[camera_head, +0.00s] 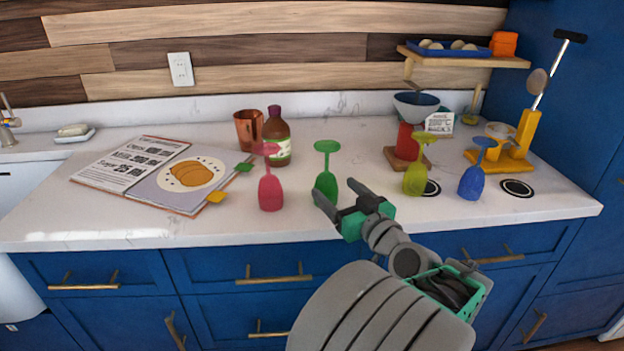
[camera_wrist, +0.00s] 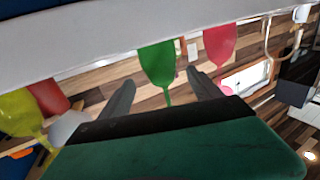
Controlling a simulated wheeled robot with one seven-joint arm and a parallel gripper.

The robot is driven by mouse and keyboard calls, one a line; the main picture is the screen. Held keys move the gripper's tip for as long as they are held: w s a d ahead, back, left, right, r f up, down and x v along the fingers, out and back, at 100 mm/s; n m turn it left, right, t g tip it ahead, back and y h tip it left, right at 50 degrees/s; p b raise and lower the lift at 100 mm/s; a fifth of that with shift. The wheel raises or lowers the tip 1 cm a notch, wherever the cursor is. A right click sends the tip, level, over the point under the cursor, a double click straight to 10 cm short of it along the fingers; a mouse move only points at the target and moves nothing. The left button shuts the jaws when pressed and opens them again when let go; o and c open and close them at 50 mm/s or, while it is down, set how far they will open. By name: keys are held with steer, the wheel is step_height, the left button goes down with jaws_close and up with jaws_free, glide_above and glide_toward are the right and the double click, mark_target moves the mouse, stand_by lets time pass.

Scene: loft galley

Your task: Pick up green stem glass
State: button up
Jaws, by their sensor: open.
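The green stem glass (camera_head: 326,186) stands upside down near the counter's front edge, its bowl on the counter and its round foot on top. My gripper (camera_head: 335,188) is open at the glass, with its fingers spread near the bowl and partly covering its lower part. In the wrist view, the green glass (camera_wrist: 158,62) appears between the two open fingers of my gripper (camera_wrist: 160,79), its stem lying in the gap. I cannot tell whether either finger touches it.
A pink glass (camera_head: 270,192) stands to the left, a yellow-green glass (camera_head: 414,178) and a blue glass (camera_head: 472,182) to the right, all inverted. A bottle (camera_head: 277,140), copper mug (camera_head: 246,128) and open book (camera_head: 150,172) are farther back or left.

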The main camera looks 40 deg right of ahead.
mark_target(320, 174)
steer(key=x, duration=0.4)
steer(key=p+x, duration=0.1)
steer(key=x, duration=0.2)
steer(key=shift+w+a+r, duration=0.15)
steer(key=shift+a, duration=0.1)
steer(key=shift+w+d, duration=0.15)
steer(key=shift+w, duration=0.2)
steer(key=shift+c, duration=0.4)
steer(key=c, duration=1.5)
steer(key=shift+o, duration=0.2)
